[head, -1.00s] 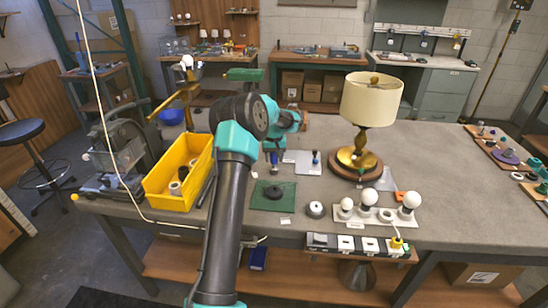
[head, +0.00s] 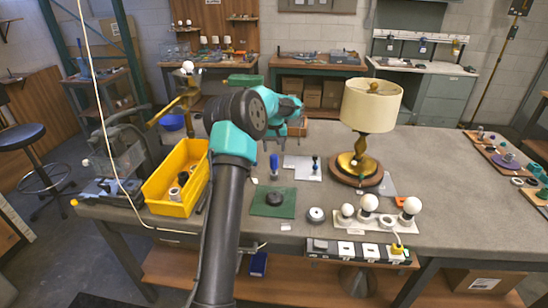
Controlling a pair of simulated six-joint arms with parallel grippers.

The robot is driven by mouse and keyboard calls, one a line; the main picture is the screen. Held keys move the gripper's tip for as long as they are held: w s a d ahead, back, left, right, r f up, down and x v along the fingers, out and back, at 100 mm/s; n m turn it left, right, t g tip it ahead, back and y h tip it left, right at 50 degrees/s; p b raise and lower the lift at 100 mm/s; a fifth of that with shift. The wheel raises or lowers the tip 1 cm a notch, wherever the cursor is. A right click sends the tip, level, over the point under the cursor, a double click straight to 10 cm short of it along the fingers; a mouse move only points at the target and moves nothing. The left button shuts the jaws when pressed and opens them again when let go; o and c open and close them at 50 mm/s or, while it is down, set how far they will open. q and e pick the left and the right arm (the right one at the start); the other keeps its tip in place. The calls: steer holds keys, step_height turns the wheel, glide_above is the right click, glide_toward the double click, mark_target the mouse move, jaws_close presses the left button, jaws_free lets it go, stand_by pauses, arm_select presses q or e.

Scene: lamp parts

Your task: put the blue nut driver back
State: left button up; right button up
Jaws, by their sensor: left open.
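The blue nut driver (head: 274,163) stands upright on the grey bench, handle up, behind the green mat (head: 287,205). What holds its lower end is too small to make out. My left gripper (head: 297,127) is open and empty, behind and above the driver and apart from it. Its fingertips are small and partly hidden by my wrist. A white plate (head: 296,167) with a small dark blue upright piece (head: 315,166) lies just right of the driver. My right gripper is not in view.
A yellow bin (head: 165,196) with parts stands left of my arm. The brass lamp (head: 365,140) stands to the right. A bulb rack (head: 350,220) and switch strip (head: 330,246) line the front edge. The bench right of the lamp is mostly clear.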

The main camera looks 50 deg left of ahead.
arm_select(q)
steer(key=shift+r, duration=2.2)
